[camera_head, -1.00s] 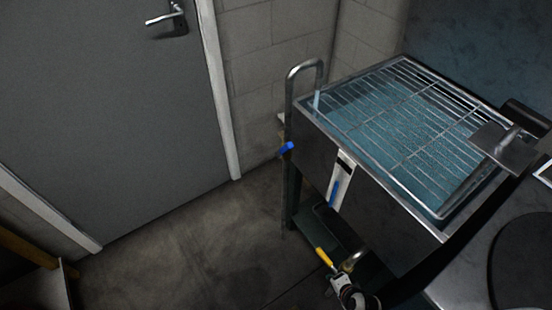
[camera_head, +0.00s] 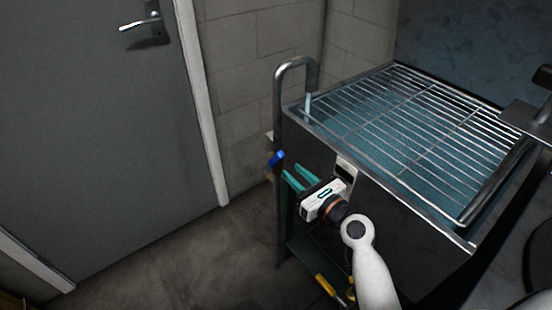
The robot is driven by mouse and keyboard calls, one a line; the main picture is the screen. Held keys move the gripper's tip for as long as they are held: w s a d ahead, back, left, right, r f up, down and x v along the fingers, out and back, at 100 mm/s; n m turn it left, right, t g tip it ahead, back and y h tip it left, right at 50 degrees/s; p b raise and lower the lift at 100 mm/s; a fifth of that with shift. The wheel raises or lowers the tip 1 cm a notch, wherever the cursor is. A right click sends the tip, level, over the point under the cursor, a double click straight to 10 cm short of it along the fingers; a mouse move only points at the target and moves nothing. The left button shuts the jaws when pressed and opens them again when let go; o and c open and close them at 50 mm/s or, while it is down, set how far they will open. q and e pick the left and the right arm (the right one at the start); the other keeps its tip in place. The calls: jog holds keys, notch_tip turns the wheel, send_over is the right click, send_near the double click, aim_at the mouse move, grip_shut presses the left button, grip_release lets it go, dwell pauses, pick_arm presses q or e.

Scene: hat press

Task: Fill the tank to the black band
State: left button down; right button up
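The steel tank (camera_head: 400,195) stands at the right, with blue water visible under a wire rack (camera_head: 400,120). A bent steel filling pipe (camera_head: 279,100) rises at its left corner, and a thin pale stream (camera_head: 308,103) falls from its spout into the tank. A blue tap handle (camera_head: 276,158) sits on the pipe. My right gripper (camera_head: 295,175) is open, its teal fingers apart and empty, just right of and below the blue handle. The sight gauge (camera_head: 346,166) on the tank front shows only its top; my gripper hides its level and band. My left gripper is not in view.
A yellow lever (camera_head: 325,285) sits low under the tank, close to my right arm. A steel plate (camera_head: 525,118) on a dark fitting is at the tank's right edge. A grey door (camera_head: 90,130) stands left, with clear floor (camera_head: 190,260) before it.

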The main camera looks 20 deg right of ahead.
aim_at(280, 161)
jog(key=x, duration=0.7)
jog(key=shift+w+a+f, duration=0.1)
jog(key=shift+w, duration=0.2)
jog(key=shift+c, duration=0.6)
grip_shut()
